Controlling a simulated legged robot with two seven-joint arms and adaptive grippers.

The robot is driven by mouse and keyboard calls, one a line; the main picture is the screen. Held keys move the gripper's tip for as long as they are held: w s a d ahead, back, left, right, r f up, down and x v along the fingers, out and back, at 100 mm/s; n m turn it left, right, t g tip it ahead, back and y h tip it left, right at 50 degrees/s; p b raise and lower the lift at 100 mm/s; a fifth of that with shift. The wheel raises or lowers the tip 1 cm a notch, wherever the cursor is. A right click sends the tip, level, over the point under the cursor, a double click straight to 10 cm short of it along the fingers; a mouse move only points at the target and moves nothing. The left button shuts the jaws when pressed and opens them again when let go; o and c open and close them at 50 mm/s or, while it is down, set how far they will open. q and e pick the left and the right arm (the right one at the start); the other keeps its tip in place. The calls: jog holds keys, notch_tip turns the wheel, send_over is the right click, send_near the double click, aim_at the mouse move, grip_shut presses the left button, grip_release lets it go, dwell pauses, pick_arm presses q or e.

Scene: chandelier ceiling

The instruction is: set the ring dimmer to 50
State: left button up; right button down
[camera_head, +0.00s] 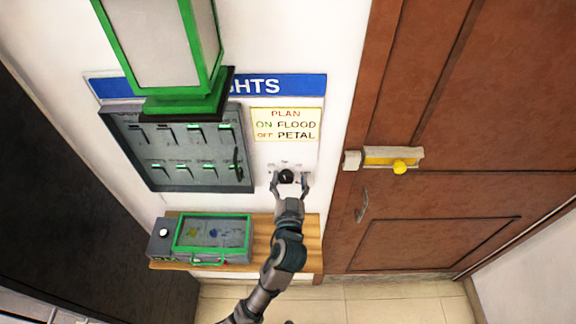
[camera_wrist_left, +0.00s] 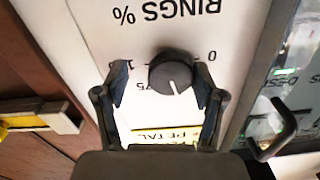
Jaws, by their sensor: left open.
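The ring dimmer is a black round knob (camera_head: 286,176) on a white wall plate, under the yellow sign. In the left wrist view the knob (camera_wrist_left: 170,70) appears upside down beneath inverted "RINGS %" lettering. Its white pointer line points toward the bottom of that picture, just right of an inverted 75. A 0 shows at the knob's right; the mark at the left is partly hidden by a finger. My left gripper (camera_head: 290,178) is open, its fingers on either side of the knob. The right finger looks close to the knob; contact is unclear. My right gripper is not in view.
A grey switch panel (camera_head: 152,150) with several levers is left of the knob. A green-framed lantern (camera_head: 160,45) hangs in front of it. A grey box (camera_head: 163,246) sits on a wooden shelf (camera_head: 313,230) below. A brown door (camera_head: 440,215) with a yellow latch is at right.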

pick_arm(q)
jog(key=shift+w+a, duration=0.1)
jog(key=shift+a, duration=0.15)
jog(key=shift+a+r, duration=0.15)
jog(key=shift+a, duration=0.35)
jog(key=shift+s+a, duration=0.1)
jog(key=shift+s, duration=0.15)
jog(key=shift+c, duration=0.9)
jog(key=c, duration=0.4)
jog(key=shift+w+d, duration=0.1)
jog(key=shift+d, duration=0.2)
jog(key=c, duration=0.4)
jog(key=shift+d, duration=0.15)
jog(key=shift+c, duration=0.8)
jog(key=shift+r, duration=0.1)
jog(key=shift+r+m+p, duration=0.1)
jog(key=shift+m+p, duration=1.1)
jog(key=shift+p, duration=0.05)
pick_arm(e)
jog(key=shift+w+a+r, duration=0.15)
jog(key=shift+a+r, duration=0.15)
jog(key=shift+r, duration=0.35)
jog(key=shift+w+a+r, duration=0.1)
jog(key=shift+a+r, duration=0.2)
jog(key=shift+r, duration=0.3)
